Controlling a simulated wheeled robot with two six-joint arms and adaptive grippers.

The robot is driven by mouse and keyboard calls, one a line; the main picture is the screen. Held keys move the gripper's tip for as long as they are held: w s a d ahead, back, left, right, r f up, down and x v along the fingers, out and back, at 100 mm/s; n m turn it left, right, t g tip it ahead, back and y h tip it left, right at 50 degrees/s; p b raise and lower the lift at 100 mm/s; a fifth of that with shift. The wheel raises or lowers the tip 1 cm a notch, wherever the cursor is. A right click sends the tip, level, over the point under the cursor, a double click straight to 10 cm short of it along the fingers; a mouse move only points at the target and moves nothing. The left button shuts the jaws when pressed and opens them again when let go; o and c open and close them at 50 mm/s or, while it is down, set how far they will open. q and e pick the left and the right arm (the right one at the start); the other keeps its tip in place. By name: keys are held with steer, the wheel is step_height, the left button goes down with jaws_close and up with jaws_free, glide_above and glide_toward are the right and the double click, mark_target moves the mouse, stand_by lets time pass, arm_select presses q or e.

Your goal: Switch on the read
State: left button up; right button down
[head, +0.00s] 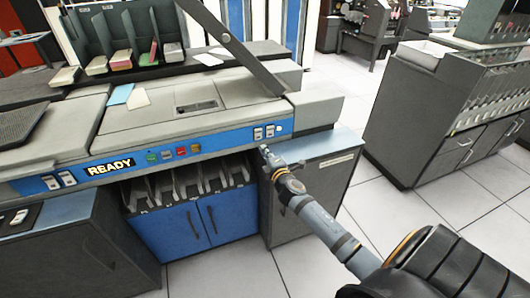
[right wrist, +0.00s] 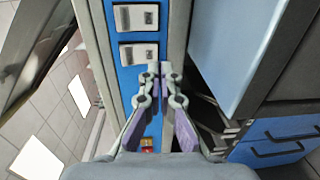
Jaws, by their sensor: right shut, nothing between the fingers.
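The card machine's blue front panel (head: 215,148) carries a pair of white rocker switches (head: 264,132) at its right end and another pair (head: 59,180) at its left end. No switch label is readable. My right gripper (head: 265,150) is shut and empty, just below the right-hand pair. In the right wrist view, two white switches (right wrist: 136,17) and (right wrist: 139,53) sit on the blue strip, and my right fingertips (right wrist: 158,68) are close beside the nearer one; contact cannot be told. My left gripper is not in view.
Blue cabinet doors (head: 211,217) and a grey cabinet (head: 310,178) stand below. A grey card cabinet (head: 425,120) stands right, across open tiled floor (head: 372,200).

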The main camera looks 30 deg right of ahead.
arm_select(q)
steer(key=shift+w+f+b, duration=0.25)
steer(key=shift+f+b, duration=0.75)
arm_select(e)
steer(key=f+v, duration=0.2)
steer(key=v, duration=0.7)
steer(key=shift+s, duration=0.25)
